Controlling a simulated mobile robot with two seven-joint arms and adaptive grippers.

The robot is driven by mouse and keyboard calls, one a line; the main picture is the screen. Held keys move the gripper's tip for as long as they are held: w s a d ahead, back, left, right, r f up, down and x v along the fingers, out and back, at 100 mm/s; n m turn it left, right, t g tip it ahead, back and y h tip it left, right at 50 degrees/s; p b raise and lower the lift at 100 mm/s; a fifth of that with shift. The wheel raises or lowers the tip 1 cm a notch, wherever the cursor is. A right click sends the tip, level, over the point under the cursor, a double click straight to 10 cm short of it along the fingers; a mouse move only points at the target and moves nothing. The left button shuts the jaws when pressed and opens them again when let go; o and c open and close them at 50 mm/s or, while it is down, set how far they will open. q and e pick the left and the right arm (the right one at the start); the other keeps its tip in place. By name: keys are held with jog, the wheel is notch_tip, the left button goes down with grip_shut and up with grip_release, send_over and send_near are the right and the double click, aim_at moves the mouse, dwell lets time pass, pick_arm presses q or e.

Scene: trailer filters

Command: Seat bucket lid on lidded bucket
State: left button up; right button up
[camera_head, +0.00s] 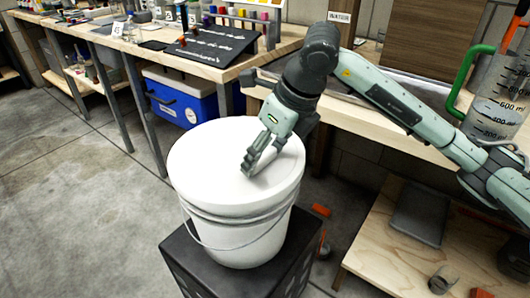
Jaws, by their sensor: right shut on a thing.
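A white round bucket lid (205,155) lies over the top of the white bucket (235,242), covering its mouth. The lid looks about level; I cannot tell whether its rim is fully down all around. The bucket stands upright with its thin wire handle hanging down the front. My right gripper (250,167) reaches down onto the lid's top from the upper right and is shut on the lid; the fingers hide the part they hold. My left gripper is not in view.
The bucket stands on a black crate-like stand (292,268). Behind it is a wooden workbench (260,63) with a blue cooler (183,98) below. A clear measuring jug (497,100) with a green handle is at the right. Concrete floor is open at the left.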

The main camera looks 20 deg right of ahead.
jog(key=shift+f+b, duration=0.1)
jog(key=shift+b, duration=0.2)
dwell(0.6)
jog(key=o, duration=1.5)
jog(key=shift+r+p, duration=2.2)
jog(key=shift+r, duration=1.35)
jog(key=shift+f, duration=0.1)
